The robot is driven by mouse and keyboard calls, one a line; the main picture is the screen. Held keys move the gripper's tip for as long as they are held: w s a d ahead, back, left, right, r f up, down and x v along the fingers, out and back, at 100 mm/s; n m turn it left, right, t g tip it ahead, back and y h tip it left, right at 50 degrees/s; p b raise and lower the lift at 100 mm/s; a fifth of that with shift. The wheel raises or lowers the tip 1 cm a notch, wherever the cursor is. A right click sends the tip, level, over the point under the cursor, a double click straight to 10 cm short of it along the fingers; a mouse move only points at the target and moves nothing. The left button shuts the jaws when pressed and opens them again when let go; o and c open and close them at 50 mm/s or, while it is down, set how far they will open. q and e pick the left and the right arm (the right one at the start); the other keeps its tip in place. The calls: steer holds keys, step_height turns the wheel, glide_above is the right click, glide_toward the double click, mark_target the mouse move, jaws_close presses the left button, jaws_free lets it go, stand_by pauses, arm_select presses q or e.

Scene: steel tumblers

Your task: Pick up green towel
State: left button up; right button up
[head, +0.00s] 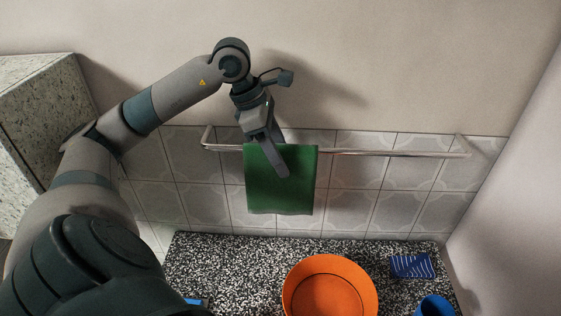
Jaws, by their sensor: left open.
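The green towel (290,196) hangs over the left part of a metal rail (390,154) on the tiled wall. My left gripper (276,160) points down at the towel's upper part and overlaps it in the head view. One finger shows in front of the green cloth; the other is hard to make out. The gripper is open, and I cannot tell whether it touches the cloth. The towel hangs straight down from the rail. My right gripper is not in view.
An orange basin (330,287) stands on the speckled counter (225,258) below the towel. A blue patterned item (412,266) and a blue cup (435,305) are at the right. A speckled block (40,120) stands at the left. Side wall at right.

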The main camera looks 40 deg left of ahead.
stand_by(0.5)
arm_select(q)
jaws_close()
